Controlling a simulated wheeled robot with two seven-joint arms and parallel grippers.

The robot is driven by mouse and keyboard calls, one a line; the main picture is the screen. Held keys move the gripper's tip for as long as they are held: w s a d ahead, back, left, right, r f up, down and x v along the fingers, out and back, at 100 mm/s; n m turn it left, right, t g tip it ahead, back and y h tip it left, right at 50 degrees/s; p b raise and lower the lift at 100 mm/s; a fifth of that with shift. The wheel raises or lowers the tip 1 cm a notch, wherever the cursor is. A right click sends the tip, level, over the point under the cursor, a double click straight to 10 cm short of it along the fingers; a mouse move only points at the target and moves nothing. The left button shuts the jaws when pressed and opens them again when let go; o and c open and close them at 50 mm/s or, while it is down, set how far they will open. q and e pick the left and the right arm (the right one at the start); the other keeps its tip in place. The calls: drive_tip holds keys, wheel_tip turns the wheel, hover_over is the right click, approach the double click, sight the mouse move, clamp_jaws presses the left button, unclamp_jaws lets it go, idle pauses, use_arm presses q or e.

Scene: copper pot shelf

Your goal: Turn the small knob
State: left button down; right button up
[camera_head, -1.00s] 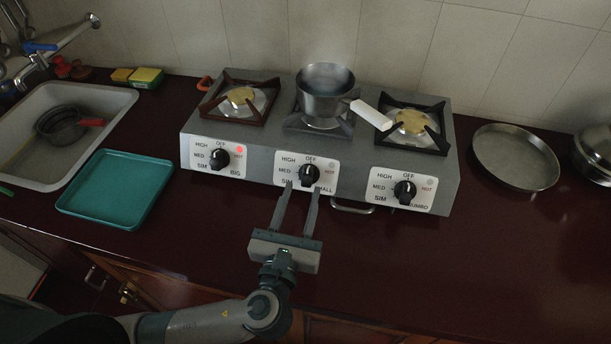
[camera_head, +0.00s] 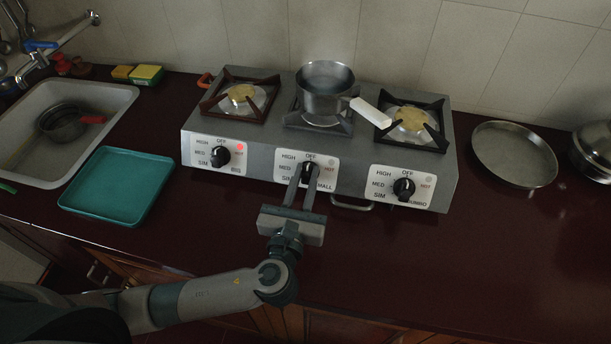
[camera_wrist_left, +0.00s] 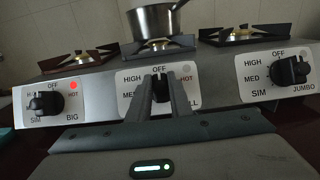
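The small knob (camera_wrist_left: 161,88) is black and sits on the middle white label panel of the stove (camera_head: 251,159), marked OFF, HIGH, MED, SIM. My left gripper (camera_head: 304,170) is in front of it with its two fingers closed in on the knob's sides. In the left wrist view the fingers (camera_wrist_left: 160,84) flank the knob closely and hide parts of it and of the label. The exact angle of the small knob is hard to tell. The indicator light (camera_head: 309,157) on its panel looks grey. My right gripper is not in view.
The big knob (camera_head: 220,156) is on the left with a red light lit; the jumbo knob (camera_head: 403,188) is on the right. A pot (camera_head: 324,92) with a white handle stands on the middle burner. A teal tray (camera_head: 117,187) and a round pan (camera_head: 514,155) flank the stove.

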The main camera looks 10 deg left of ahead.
use_arm(q)
drive_tip(key=shift+n+y, duration=0.3)
drive_tip(key=shift+n, duration=0.2)
drive_tip(key=shift+n+p, duration=0.35)
drive_tip(key=shift+n, duration=0.05)
drive_tip(key=n+y+p, duration=0.1)
drive_tip(key=n+y, duration=0.1)
drive_tip(key=n, duration=0.1)
drive_tip(key=n+g+y+p, duration=0.1)
drive_tip(key=n, duration=0.2)
drive_tip(key=shift+y, duration=0.4)
drive_tip(key=n+g+y+p, duration=0.1)
drive_tip(key=n, duration=0.2)
drive_tip(key=shift+n, duration=0.3)
drive_tip(key=shift+n+g+y+p, duration=0.7)
drive_tip(key=shift+n+g+p, duration=0.3)
drive_tip(key=shift+n, duration=0.9)
drive_tip(key=shift+f, duration=0.1)
drive_tip(key=c, duration=1.6)
unclamp_jaws()
